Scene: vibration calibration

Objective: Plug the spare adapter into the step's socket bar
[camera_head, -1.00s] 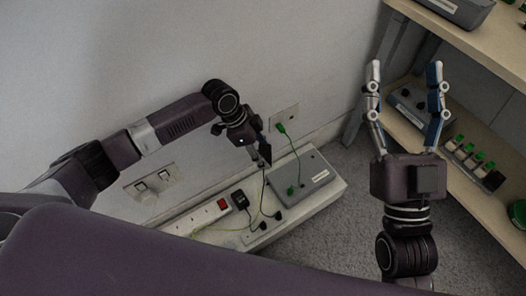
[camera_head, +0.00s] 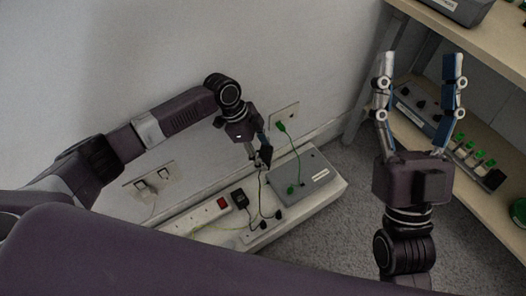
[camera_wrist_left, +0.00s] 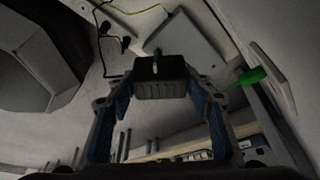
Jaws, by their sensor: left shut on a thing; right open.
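My left gripper (camera_head: 257,157) is shut on a small black adapter (camera_wrist_left: 160,76), held above the step (camera_head: 328,192). In the left wrist view the adapter's ribbed face shows between the two blue-sided fingers. In the head view the held adapter (camera_head: 266,155) is small and dark. The white socket bar (camera_head: 202,217) with a red switch lies on the step, to the lower left of the gripper. Another black adapter (camera_head: 239,199) sits at the bar's right end. My right gripper (camera_head: 420,70) is open and empty, up in front of the shelf.
A grey box (camera_head: 312,175) with green plugs stands on the step, right of the left gripper. Black plugs and thin cables lie near the bar. A wall socket (camera_head: 284,115) holds a green plug (camera_head: 281,127). A wooden shelf (camera_head: 480,45) with devices stands at right.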

